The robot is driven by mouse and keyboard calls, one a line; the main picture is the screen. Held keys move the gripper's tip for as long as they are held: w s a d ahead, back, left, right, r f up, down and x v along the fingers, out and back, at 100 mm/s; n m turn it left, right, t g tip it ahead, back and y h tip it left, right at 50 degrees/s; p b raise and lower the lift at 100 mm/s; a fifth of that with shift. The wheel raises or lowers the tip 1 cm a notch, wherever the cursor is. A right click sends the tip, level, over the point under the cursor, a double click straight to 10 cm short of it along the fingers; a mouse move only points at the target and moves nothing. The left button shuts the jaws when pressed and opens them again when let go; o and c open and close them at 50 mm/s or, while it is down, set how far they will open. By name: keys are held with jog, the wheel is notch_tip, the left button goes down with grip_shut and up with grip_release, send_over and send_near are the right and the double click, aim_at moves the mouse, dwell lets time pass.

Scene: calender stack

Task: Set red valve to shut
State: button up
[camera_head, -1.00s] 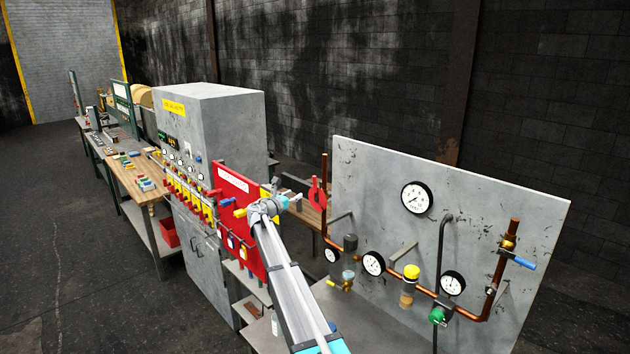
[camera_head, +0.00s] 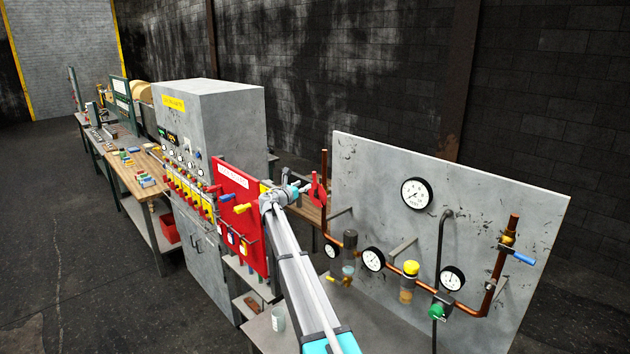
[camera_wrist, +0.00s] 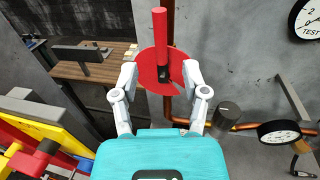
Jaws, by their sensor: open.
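The red valve (camera_head: 318,191) is on the upright copper pipe at the left edge of the grey gauge panel. In the wrist view it shows as a red disc (camera_wrist: 149,70) with a red bar handle (camera_wrist: 160,35) pointing straight up, in line with the pipe. My gripper (camera_head: 303,187) is beside the valve, on its left in the head view. In the wrist view my gripper (camera_wrist: 160,70) is open and empty, its fingers on either side of the disc's lower part. I cannot tell whether they touch it.
The grey panel (camera_head: 380,165) carries several gauges, a yellow-capped fitting (camera_head: 411,268), a green knob (camera_head: 436,312) and a blue-handled valve (camera_head: 523,258). A red board (camera_head: 236,185) and grey cabinet (camera_head: 230,115) stand left of my arm. A wooden bench (camera_wrist: 85,72) lies behind.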

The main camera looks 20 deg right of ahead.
aim_at(314, 179)
jog(key=x, duration=0.8)
jog(key=shift+d, duration=0.1)
grip_shut()
